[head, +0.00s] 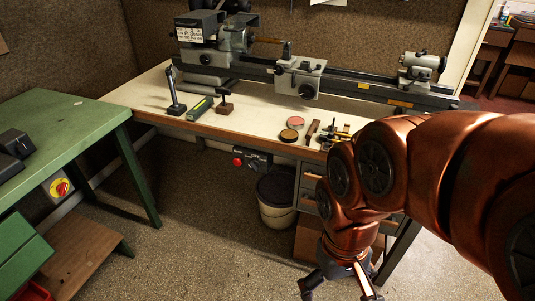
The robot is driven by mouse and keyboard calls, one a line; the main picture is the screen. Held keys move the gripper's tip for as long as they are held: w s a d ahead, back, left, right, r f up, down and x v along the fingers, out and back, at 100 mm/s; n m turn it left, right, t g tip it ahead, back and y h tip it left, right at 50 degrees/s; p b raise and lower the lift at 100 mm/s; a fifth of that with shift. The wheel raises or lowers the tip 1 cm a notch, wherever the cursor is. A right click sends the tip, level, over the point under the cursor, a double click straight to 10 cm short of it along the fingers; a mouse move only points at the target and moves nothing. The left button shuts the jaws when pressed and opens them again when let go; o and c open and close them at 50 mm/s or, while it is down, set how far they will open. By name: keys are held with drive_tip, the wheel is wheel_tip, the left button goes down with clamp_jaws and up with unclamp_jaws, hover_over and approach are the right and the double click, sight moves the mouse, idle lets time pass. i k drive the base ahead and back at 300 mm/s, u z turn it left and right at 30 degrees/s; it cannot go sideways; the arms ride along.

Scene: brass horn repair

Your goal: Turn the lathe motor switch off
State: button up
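A dark switch box (256,160) with a red button on its left part is mounted under the front edge of the lathe bench. The lathe (310,72) stands on the bench above it. My gripper (338,294) points down at the bottom of the head view, right of the switch box and lower in the picture. Its two fingers are spread apart, with nothing seen between them. The fingertips are at or near the lower picture edge. Whether the switch is on or off cannot be told.
A bucket (277,212) stands below and right of the switch box, beside drawers (311,190). Small tools lie on the lathe bench (145,101). The floor (205,220) between is clear.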

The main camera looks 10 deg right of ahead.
sight(255, 165)
drive_tip(key=u, duration=0.15)
drive_tip(key=i, duration=0.35)
drive_tip(key=u, duration=1.6)
